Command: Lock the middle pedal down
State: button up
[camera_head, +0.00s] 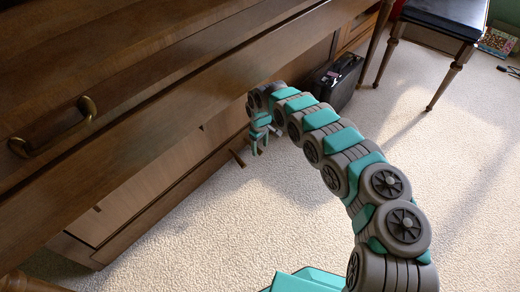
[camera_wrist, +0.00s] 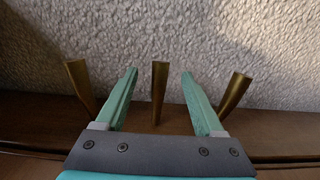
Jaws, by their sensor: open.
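Three brass pedals stick out from the piano's lower board in the wrist view. The middle pedal (camera_wrist: 159,88) lies between the left-hand pedal (camera_wrist: 79,84) and the right-hand pedal (camera_wrist: 235,93). My gripper (camera_wrist: 160,74) is open, one teal finger on each side of the middle pedal, with a visible gap on both sides. I cannot tell its exact height relative to the pedal, or whether the pedal is pressed. In the head view my gripper (camera_head: 259,149) points down near the piano's base, and one pedal (camera_head: 238,158) shows beside it; the others are hidden.
The piano (camera_head: 150,190) overhangs the pedals, with a brass handle (camera_head: 55,130) on its front. A black case (camera_head: 338,82) stands on the carpet beyond my arm, near a black-seated bench (camera_head: 445,18). The carpet (camera_head: 215,235) in front is clear.

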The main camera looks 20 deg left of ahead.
notch_tip(320, 180, up, 5)
jog(key=shift+r+p, duration=0.15)
jog(key=shift+p, duration=0.15)
jog(key=shift+s, duration=0.1)
dwell(0.8)
